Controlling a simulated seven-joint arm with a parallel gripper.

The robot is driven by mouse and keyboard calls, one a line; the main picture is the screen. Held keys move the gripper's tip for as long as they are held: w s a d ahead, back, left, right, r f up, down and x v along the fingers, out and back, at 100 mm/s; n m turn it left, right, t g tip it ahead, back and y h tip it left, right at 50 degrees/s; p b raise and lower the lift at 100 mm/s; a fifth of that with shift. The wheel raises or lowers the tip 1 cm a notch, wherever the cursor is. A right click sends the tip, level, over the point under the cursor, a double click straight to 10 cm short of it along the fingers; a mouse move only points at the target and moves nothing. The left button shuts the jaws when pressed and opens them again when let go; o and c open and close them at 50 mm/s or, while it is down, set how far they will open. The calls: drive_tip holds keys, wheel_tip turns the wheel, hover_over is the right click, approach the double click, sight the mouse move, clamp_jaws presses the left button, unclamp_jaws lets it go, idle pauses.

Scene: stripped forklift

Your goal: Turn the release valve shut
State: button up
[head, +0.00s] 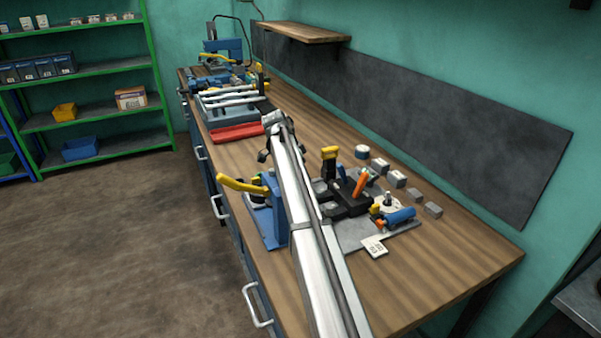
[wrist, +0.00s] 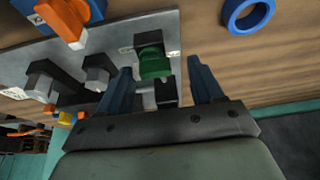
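In the wrist view a green knob (wrist: 154,62) sits on a grey metal plate (wrist: 195,20), beside a small dark and pale block. No readable label marks it as the release valve, so I cannot be sure it is that valve. My gripper (wrist: 159,66) is open, with its two dark blue fingers apart. The green knob appears between and beyond the fingertips. I cannot tell whether either finger touches it. In the head view my arm crosses the bench and hides part of the fittings; the fingers and green knob cannot be made out there.
The plate also bears dark fittings with grey heads (wrist: 98,74) and an orange lever (wrist: 62,20). A blue ring (wrist: 247,14) lies right of the plate. In the head view, several grey blocks (head: 396,179) and a blue cylinder (head: 400,217) are nearby. The bench's front right (head: 450,270) is clear.

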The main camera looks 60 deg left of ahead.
drive_tip(key=shift+w+d, duration=0.1)
drive_tip(key=shift+d, duration=0.1)
drive_tip(key=v, duration=1.3)
drive_tip(key=shift+s+r, duration=0.2)
drive_tip(key=shift+r, duration=0.1)
